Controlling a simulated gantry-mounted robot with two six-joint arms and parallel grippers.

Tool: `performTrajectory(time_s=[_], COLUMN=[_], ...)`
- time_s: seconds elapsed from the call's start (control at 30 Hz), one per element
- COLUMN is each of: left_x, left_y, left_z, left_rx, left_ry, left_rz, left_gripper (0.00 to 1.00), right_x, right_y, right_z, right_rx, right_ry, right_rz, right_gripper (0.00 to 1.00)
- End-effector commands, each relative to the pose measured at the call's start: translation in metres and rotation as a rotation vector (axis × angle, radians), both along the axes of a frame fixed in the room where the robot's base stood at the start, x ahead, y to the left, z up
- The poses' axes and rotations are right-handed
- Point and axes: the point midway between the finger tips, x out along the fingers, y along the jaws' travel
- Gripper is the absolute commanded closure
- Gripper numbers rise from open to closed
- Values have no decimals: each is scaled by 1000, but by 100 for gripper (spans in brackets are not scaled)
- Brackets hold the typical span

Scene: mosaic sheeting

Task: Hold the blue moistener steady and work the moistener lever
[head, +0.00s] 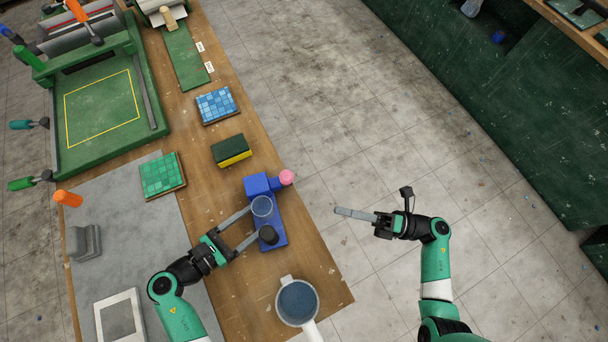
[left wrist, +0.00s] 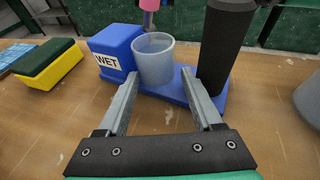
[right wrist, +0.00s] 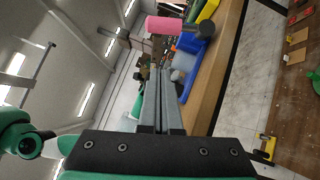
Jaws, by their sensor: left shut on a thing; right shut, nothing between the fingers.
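The blue moistener (head: 272,222) stands near the table's right edge, with a clear cup (head: 262,206), a black upright grip (head: 268,234) and a block marked WET (left wrist: 108,62). Its lever has a pink knob (head: 286,177) sticking out past the table's edge; the knob also shows in the right wrist view (right wrist: 164,25). My left gripper (head: 250,226) is shut on the moistener, its fingers wide apart around the cup side of the body; the exact contact is hard to see. My right gripper (head: 338,211) is shut and empty, off the table's edge, apart from the knob.
A green-and-yellow sponge (head: 231,151), a blue tile sheet (head: 217,105) and a green tile sheet (head: 162,175) lie left of the moistener. Open floor lies right of the table.

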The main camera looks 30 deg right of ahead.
Motion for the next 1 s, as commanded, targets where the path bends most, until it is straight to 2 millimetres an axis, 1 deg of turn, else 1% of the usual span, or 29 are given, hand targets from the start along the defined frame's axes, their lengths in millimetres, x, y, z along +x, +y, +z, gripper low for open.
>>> performTrajectory(time_s=[0.03, 0.3, 0.4, 0.5, 0.63, 0.73, 1.0], left_x=[0, 0, 0, 0, 0, 0, 0], left_y=[0, 0, 0, 0, 0, 0, 0], left_z=[0, 0, 0, 0, 0, 0, 0], left_rx=[1, 1, 1, 1, 1, 1, 0], left_ry=[0, 1, 1, 1, 0, 0, 0], left_rz=[0, -1, -1, -1, 0, 0, -1], left_gripper=[100, 100, 100, 100, 100, 100, 100], right_x=[4, 41, 55, 72, 84, 88, 88], right_y=[9, 55, 67, 67, 67, 68, 67], right_z=[1, 10, 14, 19, 22, 23, 23], right_rx=[0, 0, -1, -2, -1, 0, 1], right_ry=[0, -2, -3, -3, -2, 0, 1], right_rz=[7, 8, 6, 2, 1, 1, 0], right_gripper=[100, 100, 100, 100, 100, 100, 100])
